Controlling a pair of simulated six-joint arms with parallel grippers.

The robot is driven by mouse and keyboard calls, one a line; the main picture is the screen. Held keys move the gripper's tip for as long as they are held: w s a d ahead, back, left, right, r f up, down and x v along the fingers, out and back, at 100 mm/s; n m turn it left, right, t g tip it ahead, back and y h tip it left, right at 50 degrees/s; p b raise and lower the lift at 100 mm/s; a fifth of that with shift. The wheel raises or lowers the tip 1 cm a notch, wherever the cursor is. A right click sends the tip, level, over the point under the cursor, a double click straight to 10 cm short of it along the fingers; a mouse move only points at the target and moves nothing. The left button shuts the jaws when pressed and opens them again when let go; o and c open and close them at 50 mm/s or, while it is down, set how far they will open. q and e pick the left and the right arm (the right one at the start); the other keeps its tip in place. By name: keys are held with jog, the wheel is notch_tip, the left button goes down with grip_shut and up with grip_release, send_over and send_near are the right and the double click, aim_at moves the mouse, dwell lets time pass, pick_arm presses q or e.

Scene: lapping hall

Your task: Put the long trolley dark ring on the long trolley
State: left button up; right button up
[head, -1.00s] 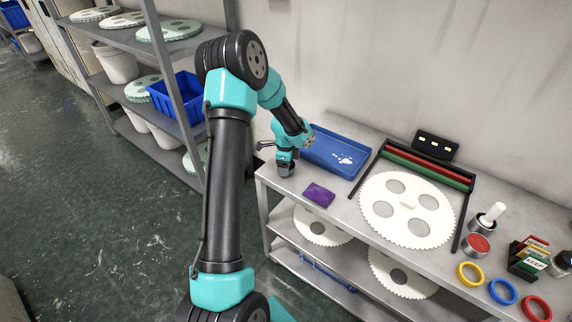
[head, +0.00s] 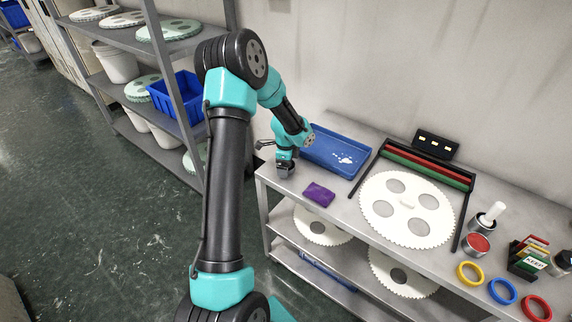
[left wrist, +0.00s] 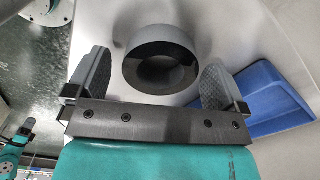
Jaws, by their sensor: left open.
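The dark ring (left wrist: 160,75) shows in the left wrist view, grey on its upper part and black lower down, with a round opening. It lies between the two fingers of my left gripper (left wrist: 155,60), which is open with a gap on each side of the ring. In the head view my left gripper (head: 284,169) is low over the left end of the long grey trolley (head: 350,205), and the ring cannot be made out there. My right gripper is not in view.
A blue tray (head: 345,160) stands just right of the gripper, and a purple block (head: 319,194) lies in front. A white toothed disc (head: 408,208), a dark rack (head: 430,165) and coloured rings (head: 502,291) fill the right part. Shelves (head: 190,40) stand at left.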

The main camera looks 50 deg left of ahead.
pick_arm(q)
notch_tip(320, 180, up, 12)
dwell(0.5)
jog(key=shift+f, duration=0.1)
